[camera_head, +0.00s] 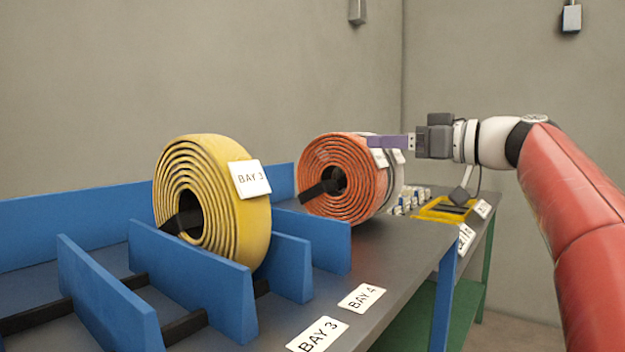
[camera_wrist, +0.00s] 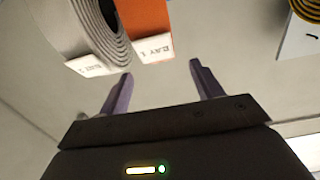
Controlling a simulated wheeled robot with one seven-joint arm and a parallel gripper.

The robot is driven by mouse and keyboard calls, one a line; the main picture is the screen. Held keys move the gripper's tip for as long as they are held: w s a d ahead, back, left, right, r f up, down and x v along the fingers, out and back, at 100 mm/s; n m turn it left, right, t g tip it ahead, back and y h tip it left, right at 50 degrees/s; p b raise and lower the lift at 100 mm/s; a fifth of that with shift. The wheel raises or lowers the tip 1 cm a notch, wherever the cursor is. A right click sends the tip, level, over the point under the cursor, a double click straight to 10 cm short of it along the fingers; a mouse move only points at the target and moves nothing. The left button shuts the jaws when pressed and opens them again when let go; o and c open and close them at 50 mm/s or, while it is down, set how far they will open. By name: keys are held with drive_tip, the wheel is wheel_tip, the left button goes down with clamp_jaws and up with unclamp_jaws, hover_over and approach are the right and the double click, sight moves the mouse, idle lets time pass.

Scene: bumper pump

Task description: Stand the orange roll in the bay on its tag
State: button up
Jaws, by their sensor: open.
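The orange roll (camera_head: 340,180) stands upright on the bench, right of the blue dividers, with a black strap end at its centre and a white tag (camera_head: 379,158) at its upper right. In the wrist view the orange roll (camera_wrist: 146,18) shows at the top, its tag (camera_wrist: 153,48) reading "BAY" with an unclear number. A white or grey roll (camera_wrist: 98,30) stands close beside it, with its own tag (camera_wrist: 97,63). My gripper (camera_head: 375,142) is level with the orange roll's upper right in the head view. In the wrist view my gripper (camera_wrist: 155,82) is open with nothing between its fingers.
A yellow roll (camera_head: 212,200) tagged BAY 3 stands between blue dividers (camera_head: 200,290). Labels BAY 3 (camera_head: 318,334) and BAY 4 (camera_head: 362,297) lie on the bench front. A yellow-edged tray (camera_head: 445,209) and small fittings sit farther right. Bare bench lies right of the dividers.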

sight(359, 137)
drive_tip(key=x, duration=0.2)
drive_tip(key=p+x, duration=0.1)
drive_tip(key=x, duration=0.2)
drive_tip(key=p+x, duration=0.1)
drive_tip(key=x, duration=0.2)
drive_tip(key=shift+w+a+r, duration=0.1)
drive_tip(key=shift+a+r, duration=0.15)
drive_tip(key=shift+r, duration=0.05)
drive_tip(key=shift+c, duration=0.3)
clamp_jaws()
drive_tip(key=shift+r, duration=0.1)
